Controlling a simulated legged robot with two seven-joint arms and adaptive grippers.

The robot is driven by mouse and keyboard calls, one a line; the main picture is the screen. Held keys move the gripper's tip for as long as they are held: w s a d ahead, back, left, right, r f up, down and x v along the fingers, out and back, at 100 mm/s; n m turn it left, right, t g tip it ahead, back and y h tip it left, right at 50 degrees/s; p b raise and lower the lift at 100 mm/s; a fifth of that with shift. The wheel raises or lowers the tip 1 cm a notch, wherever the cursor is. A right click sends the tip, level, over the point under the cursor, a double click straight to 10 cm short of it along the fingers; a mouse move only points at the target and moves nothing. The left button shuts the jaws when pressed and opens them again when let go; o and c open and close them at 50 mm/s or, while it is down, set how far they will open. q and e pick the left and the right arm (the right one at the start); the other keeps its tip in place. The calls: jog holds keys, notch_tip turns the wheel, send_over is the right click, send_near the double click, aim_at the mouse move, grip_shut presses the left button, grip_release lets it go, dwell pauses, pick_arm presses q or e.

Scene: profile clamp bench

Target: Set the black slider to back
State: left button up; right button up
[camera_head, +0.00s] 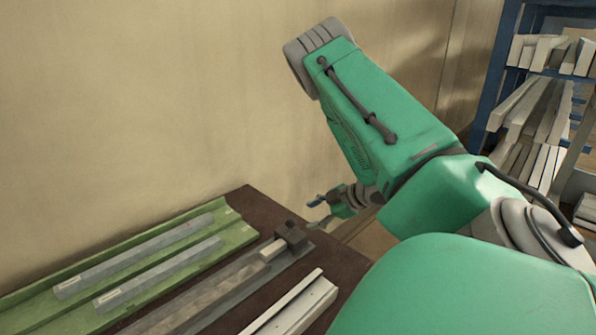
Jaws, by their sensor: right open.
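The black slider (291,237) is a small dark block near the far right end of a grey rail (215,292) on the dark bench. A pale block (272,250) sits right beside it on the rail. My right gripper (318,212) is open and shows small, just beyond the slider near the bench's far right corner. It looks empty and apart from the slider, though the exact gap is hard to tell. My left gripper is not in view.
A green tray (236,238) with two grey bars lies left of the rail. A white profile (300,305) lies to its right, near my right arm. A wall stands behind the bench. A blue shelf (497,75) with pale profiles stands at the right.

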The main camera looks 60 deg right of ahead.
jog(key=v, duration=0.4)
jog(key=shift+d+f, duration=0.2)
jog(key=shift+d, duration=0.1)
jog(key=shift+s+d, duration=0.1)
